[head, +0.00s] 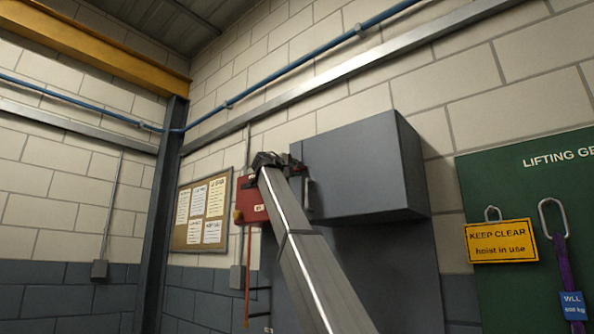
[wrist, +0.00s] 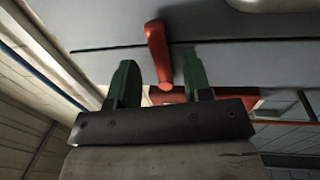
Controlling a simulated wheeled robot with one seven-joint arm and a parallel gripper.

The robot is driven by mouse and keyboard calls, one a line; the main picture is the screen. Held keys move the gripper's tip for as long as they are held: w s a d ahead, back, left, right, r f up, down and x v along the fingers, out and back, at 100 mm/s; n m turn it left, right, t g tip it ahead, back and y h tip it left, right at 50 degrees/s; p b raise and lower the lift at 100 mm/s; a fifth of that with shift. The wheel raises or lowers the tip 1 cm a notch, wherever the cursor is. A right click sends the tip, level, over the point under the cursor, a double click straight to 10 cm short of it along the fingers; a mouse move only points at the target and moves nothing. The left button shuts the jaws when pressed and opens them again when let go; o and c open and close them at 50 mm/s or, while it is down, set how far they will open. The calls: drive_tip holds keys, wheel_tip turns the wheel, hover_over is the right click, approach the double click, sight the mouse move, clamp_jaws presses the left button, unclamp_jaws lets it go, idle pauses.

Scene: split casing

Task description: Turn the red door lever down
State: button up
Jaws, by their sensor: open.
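The red door lever (wrist: 158,50) shows in the wrist view as a short red bar on the grey door face (wrist: 100,28). Its near end lies between the two green fingers of my gripper (wrist: 160,75), with a gap on each side. I cannot tell how deep between the fingers it sits. My gripper is open and holds nothing. In the head view my gripper (head: 268,160) is at the left side of the grey cabinet (head: 365,170), and my own arm hides most of the lever area.
A red box (head: 250,199) hangs on the wall just left of my gripper, with an orange strap below. A notice board (head: 203,212) is further left. A green lifting gear board (head: 500,200) with a yellow sign (head: 502,241) is on the right.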

drive_tip(key=shift+x, duration=0.95)
clamp_jaws()
